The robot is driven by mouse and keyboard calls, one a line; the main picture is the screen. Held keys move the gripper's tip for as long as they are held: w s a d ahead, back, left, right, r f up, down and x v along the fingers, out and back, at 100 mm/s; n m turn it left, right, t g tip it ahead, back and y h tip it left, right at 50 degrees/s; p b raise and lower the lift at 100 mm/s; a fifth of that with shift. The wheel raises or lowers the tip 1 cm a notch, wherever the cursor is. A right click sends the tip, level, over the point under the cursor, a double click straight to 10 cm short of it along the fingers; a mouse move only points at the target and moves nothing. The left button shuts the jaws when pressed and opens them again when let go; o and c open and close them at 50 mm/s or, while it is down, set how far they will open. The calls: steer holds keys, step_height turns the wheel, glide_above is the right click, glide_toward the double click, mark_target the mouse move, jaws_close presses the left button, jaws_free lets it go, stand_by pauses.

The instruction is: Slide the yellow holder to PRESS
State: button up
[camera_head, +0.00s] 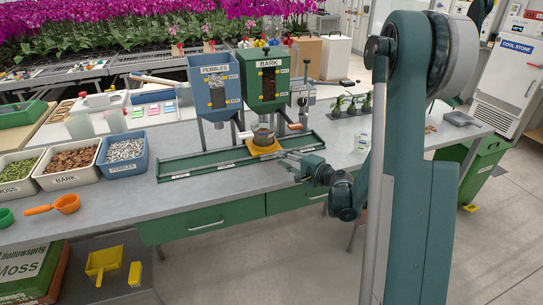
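The yellow holder (265,149) sits on the green rail track (205,159), below and slightly left of the green BARK hopper (268,77). A small round pot (263,134) stands on it. The grey-blue PEBBLES hopper (214,82) is to its left. A lever press with a copper-coloured part (296,126) stands to the right of the holder. White labels along the track are too small to read, so I cannot tell which says PRESS. My gripper (286,155) is low at the holder's right front side. Its fingertips are too small to show contact or opening.
Bins of moss (17,173), bark (68,163) and pebbles (122,155) stand left of the track. An orange scoop (62,204) lies at the front left. Small potted plants (351,106) stand behind right.

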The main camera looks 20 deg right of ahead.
mark_target(271, 155)
steer(key=shift+b+x, duration=0.7)
steer(key=shift+x, duration=2.95)
jaws_close()
